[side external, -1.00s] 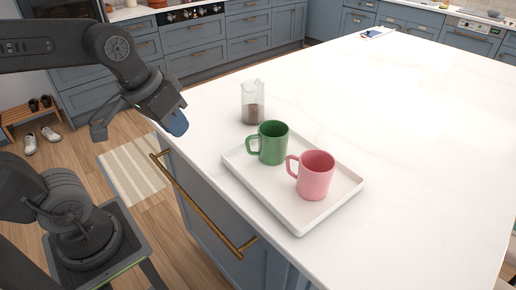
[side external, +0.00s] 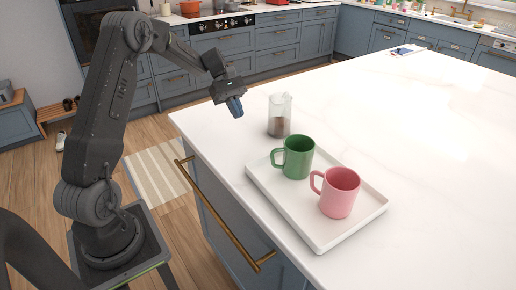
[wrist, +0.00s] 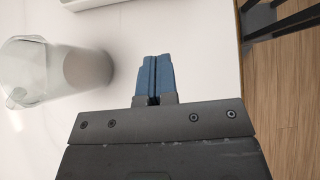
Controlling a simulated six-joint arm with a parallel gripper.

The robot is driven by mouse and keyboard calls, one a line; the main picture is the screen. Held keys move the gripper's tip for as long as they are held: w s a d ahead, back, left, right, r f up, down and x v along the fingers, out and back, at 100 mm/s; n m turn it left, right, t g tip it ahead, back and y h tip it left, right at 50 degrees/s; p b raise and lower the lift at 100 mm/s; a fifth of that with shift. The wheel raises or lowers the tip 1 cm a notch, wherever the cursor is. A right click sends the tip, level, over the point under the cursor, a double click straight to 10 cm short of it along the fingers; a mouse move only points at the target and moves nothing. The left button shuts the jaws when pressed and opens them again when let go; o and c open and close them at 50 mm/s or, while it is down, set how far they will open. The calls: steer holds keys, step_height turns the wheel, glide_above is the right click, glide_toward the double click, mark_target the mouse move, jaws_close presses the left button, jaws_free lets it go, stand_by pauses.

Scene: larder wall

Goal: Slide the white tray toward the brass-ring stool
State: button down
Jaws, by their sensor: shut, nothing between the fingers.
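The white tray (side external: 290,201) lies flat on the white counter, with a green mug (side external: 299,158) and a pink mug (side external: 340,192) upright on it. My gripper (side external: 237,108) is in the air near the counter's left edge, left of the glass jug and apart from the tray. Its blue fingers are together and empty, as the wrist view (wrist: 154,60) shows. A strip of the tray (wrist: 90,12) shows at the top of the wrist view. I cannot make out a brass-ring stool in the frames.
A glass jug (side external: 280,117) with dark contents stands just behind the tray, close to my gripper; it is large at left in the wrist view (wrist: 60,70). A brass rail (side external: 222,215) runs along the counter's side. The counter right of the tray is clear.

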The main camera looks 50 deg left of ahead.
mark_target(299, 193)
steer(key=x, duration=1)
steer(key=shift+a+f, duration=0.15)
steer(key=shift+a, duration=0.05)
steer(key=shift+d, duration=2)
steer(key=d, duration=1.4)
steer(key=shift+d, duration=0.25)
steer(key=shift+f, duration=0.1)
